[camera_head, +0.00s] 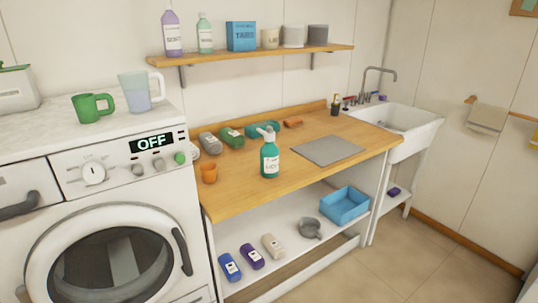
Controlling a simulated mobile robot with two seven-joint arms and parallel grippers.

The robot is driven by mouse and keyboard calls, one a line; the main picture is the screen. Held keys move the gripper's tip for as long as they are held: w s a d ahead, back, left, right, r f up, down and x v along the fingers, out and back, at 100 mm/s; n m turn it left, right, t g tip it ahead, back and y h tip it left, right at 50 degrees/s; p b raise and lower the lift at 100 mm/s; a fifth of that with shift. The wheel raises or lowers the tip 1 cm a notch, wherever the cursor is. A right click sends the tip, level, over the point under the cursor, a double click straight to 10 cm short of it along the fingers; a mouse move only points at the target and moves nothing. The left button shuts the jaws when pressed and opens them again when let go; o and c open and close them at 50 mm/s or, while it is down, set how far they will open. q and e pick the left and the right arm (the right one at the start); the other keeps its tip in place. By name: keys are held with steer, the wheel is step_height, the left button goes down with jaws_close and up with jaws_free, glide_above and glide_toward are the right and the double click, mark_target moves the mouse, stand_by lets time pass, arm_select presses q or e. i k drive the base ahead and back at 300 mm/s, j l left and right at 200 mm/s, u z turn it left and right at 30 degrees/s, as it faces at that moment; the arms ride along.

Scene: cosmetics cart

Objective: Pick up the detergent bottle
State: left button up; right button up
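Several bottles are in the head view, and I cannot tell which one is the detergent bottle. A teal bottle (270,158) with a white label and pale top stands upright on the wooden counter (248,194). A purple bottle (171,34) and a pale green bottle (205,34) stand on the wall shelf. A blue bottle (230,267), a purple bottle (252,257) and a beige bottle (272,245) lie on the lower white shelf. Neither of my grippers is in view.
A washing machine (70,168) stands left of the counter. An orange cup (209,172), grey and green containers (231,137) and a grey mat (327,151) are on the counter. A blue bin (345,205) sits below. A sink (408,125) is at right. Floor is clear in front.

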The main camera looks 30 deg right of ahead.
mark_target(269, 152)
steer(key=i+l, duration=0.15)
steer(key=l, duration=0.2)
steer(key=i+l, duration=0.1)
steer(key=l, duration=0.25)
steer(key=i+l, duration=0.15)
steer(key=l, duration=0.2)
steer(key=i+l, duration=0.1)
steer(key=l, duration=0.25)
steer(key=i+l, duration=0.15)
steer(key=l, duration=0.2)
